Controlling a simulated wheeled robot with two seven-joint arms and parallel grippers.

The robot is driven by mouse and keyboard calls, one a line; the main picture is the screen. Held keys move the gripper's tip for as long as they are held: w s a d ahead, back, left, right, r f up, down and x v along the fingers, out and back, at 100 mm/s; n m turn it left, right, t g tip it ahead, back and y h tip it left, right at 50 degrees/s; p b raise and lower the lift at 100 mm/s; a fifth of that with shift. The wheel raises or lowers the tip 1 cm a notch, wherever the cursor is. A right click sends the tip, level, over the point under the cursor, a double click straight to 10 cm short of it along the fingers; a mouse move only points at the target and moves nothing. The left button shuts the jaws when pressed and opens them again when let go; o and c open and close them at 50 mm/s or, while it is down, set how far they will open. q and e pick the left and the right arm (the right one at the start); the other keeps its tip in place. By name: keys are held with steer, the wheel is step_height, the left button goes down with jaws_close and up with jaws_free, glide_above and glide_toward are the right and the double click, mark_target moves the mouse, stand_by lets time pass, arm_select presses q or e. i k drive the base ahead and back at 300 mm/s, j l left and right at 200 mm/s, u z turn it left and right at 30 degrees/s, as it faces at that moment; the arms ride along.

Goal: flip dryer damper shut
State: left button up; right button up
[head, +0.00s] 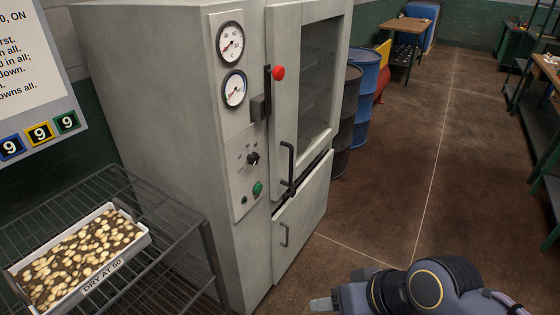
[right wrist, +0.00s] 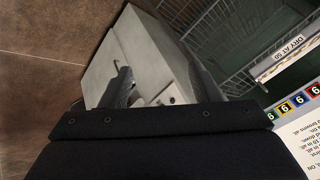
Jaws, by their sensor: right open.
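The dryer (head: 165,110) is a tall grey cabinet at the middle left of the head view. A lever with a red knob (head: 278,73) sticks out near its front edge, beside the two gauges, above a small grey box (head: 259,107). I take this lever for the damper; its arm stands about upright. My right gripper (head: 322,304) is at the bottom of the head view, low and well apart from the lever. In the right wrist view its two fingers (right wrist: 158,72) are spread, with nothing between them but the grey cabinet beyond. My left gripper is not in view.
A wire rack (head: 180,218) at the left holds a tray (head: 125,262) marked "DRY AT 50". The dryer door has a black handle (head: 287,165). Barrels (head: 367,75) stand behind the dryer. The brown floor (head: 400,170) to the right is clear.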

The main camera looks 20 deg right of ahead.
mark_target(292, 194)
steer(key=i+l, duration=0.9)
steer(key=l, duration=0.2)
